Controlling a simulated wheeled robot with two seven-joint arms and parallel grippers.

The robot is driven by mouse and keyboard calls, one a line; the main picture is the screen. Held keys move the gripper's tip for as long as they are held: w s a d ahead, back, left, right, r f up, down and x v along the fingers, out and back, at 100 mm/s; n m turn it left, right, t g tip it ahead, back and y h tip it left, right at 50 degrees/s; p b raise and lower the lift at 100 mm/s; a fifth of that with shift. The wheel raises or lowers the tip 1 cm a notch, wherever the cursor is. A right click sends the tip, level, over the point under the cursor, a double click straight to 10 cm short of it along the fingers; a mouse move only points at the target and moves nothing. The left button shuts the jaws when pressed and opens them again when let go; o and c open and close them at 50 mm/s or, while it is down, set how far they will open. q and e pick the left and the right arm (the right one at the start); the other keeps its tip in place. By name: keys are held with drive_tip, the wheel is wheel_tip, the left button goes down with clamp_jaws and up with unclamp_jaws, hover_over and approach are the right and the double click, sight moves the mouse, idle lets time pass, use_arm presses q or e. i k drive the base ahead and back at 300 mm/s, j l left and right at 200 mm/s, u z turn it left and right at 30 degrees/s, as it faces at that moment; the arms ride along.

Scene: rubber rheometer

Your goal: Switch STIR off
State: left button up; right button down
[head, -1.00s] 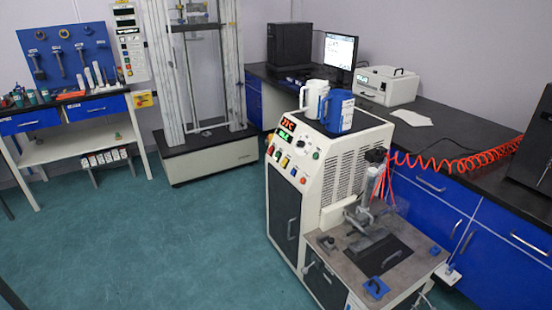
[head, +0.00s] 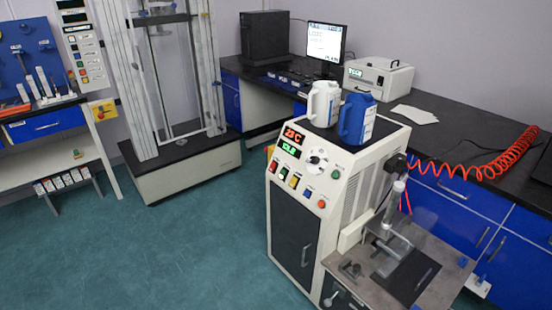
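The rheometer cabinet (head: 303,237) stands right of centre in the head view. Its sloped control panel (head: 305,172) carries a red display (head: 293,136) and a green display (head: 290,148). A round dial (head: 316,161) sits right of the displays. Below is a row of coloured buttons and switches, among them a green one (head: 283,174), a yellow one (head: 293,181), a blue one (head: 307,191) and a red one (head: 321,204). The labels are too small to read, so I cannot tell which control is STIR or its state. Neither gripper is in view.
A white jug (head: 323,104) and a blue jug (head: 357,119) stand on the cabinet top. A grey work plate (head: 440,285) with a clamp juts out at the front right. A coiled red hose (head: 470,183) crosses the bench. The green floor (head: 190,255) left of the cabinet is clear.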

sight(282, 174)
drive_tip(key=i+j+z, duration=0.1)
drive_tip(key=i+j, duration=0.25)
drive_tip(key=j, duration=0.25)
drive_tip(key=i+j+z, duration=0.15)
drive_tip(key=i+j, duration=0.25)
drive_tip(key=j, duration=0.25)
drive_tip(key=i+j+z, duration=0.15)
drive_tip(key=j, duration=0.2)
drive_tip(key=i+j+z, duration=0.1)
drive_tip(key=j, duration=0.25)
drive_tip(key=i+j, duration=0.2)
drive_tip(key=j, duration=0.15)
drive_tip(key=z, duration=0.05)
